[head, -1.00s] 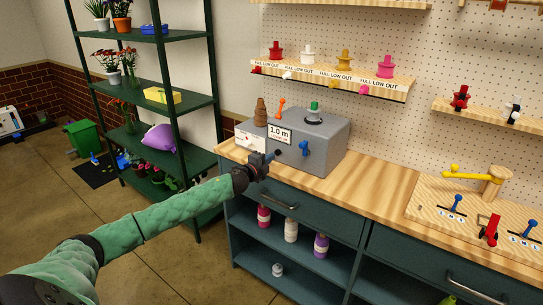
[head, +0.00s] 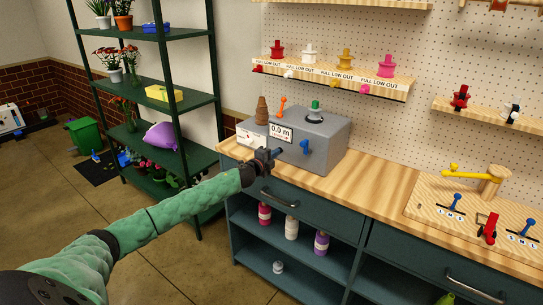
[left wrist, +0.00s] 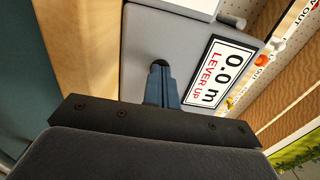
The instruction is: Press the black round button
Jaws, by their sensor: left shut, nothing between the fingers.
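The black round button (left wrist: 159,62) shows in the left wrist view on the front of a grey box (left wrist: 140,35). It is partly covered by my fingertips. My left gripper (left wrist: 161,70) is shut and empty, its tips at the button; I cannot tell if they touch it. In the head view the left gripper (head: 274,153) is in front of the grey box (head: 325,140) and hides the button. The display (head: 280,132) above reads 0.0 m, with red text "LEVER UP" in the wrist view. My right gripper is not in view.
A blue lever (head: 305,147) stands on the box front, right of my gripper. The wooden counter (head: 375,185) is clear to the right, up to a board with levers (head: 475,210).

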